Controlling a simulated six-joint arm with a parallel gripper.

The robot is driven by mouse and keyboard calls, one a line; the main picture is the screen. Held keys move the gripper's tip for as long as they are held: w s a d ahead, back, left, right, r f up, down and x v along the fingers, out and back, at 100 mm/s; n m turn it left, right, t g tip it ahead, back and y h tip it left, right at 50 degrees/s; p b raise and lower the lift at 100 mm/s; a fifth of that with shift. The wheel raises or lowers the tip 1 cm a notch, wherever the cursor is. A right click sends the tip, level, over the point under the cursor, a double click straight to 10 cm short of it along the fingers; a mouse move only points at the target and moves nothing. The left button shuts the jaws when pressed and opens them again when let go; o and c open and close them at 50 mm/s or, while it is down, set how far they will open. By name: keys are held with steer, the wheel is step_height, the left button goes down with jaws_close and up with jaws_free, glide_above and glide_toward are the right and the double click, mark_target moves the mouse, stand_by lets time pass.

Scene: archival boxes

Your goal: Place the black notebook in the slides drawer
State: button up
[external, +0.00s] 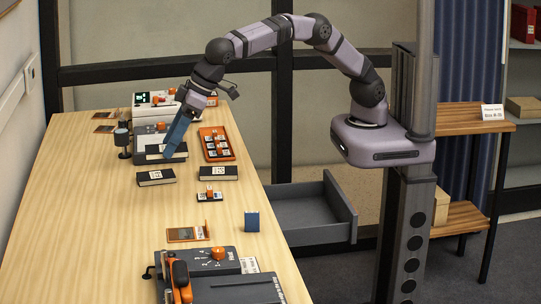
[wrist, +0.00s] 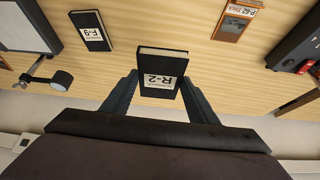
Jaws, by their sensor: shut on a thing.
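My gripper (external: 174,146) reaches down over the far half of the wooden table. In the wrist view my gripper (wrist: 159,88) is shut on a black notebook (wrist: 163,50) with a white label reading R-2. The same notebook seems to show at the fingertips in the external view (external: 178,156), partly hidden by the finger; I cannot tell if it touches the table. A grey drawer (external: 318,222) stands pulled open and looks empty at the table's right side, well away from my gripper. No label on it is readable.
Other black labelled items (external: 156,178) (external: 218,173) lie nearby; one reads F-9 (wrist: 90,31). An orange tray (external: 216,144) stands right of my gripper. A dark device with an orange handle (external: 215,277) sits in front. The table's middle left is clear.

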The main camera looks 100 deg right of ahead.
steer(key=s+f+m+g+h+b, duration=0.1)
steer(key=s+m+h+b, duration=0.25)
steer(key=s+m, duration=0.9)
steer(key=r+m+g+h+b, duration=0.1)
steer(key=m+g+h+b, duration=0.1)
steer(key=m+g, duration=0.35)
glide_above(303, 218)
steer(key=a, duration=0.2)
steer(key=shift+w+a+f, duration=0.1)
steer(key=shift+a+f, duration=0.05)
steer(key=shift+f, duration=13.05)
steer(key=shift+f+b, duration=0.15)
steer(key=shift+b, duration=0.15)
steer(key=o, duration=1.1)
